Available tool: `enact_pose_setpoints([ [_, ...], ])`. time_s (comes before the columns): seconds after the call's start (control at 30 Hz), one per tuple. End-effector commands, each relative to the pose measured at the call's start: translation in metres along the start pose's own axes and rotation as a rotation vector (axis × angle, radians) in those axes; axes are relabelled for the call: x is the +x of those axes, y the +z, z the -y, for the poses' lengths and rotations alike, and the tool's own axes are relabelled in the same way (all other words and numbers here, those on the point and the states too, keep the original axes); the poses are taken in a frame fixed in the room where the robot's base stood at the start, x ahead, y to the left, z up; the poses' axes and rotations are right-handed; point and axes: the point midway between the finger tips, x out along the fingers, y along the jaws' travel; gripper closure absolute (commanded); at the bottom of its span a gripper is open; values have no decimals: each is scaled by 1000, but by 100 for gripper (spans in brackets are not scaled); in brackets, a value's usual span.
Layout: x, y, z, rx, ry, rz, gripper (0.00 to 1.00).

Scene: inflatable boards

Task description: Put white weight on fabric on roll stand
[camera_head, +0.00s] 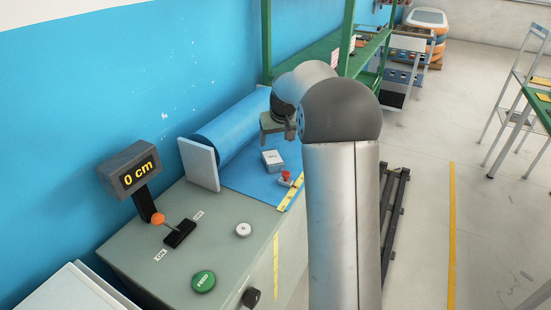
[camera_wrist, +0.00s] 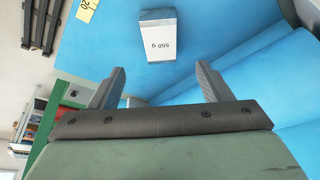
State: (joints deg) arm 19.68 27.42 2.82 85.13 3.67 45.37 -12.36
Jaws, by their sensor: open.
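A white block-shaped weight (camera_head: 272,160) stands on the blue fabric (camera_head: 236,177) of the roll stand, beside the blue roll (camera_head: 236,130). In the wrist view the weight (camera_wrist: 148,36) shows the marking "550 g" and lies beyond my fingertips, apart from them. My gripper (camera_head: 280,135) hangs above the stand near the weight. Its two fingers (camera_wrist: 160,85) are spread wide with nothing between them. The blue fabric (camera_wrist: 95,45) also fills much of the wrist view.
A display (camera_head: 130,175) reads "0 cm". An orange-knobbed lever (camera_head: 168,225), a white round knob (camera_head: 243,230) and a green button (camera_head: 203,281) are on the grey bench top. A small red-topped item (camera_head: 286,179) sits by the yellow ruler (camera_head: 291,193). A green shelf (camera_head: 330,45) stands behind.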

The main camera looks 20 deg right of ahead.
Motion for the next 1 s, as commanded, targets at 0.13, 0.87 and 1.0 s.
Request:
enact_pose_setpoints([
  [0.13, -3, 1, 1, -1, -1, 2, 28],
  [0.87, -121, 378, 134, -135, -37, 338, 28],
  [1.0, -122, 394, 134, -139, -36, 351, 28],
])
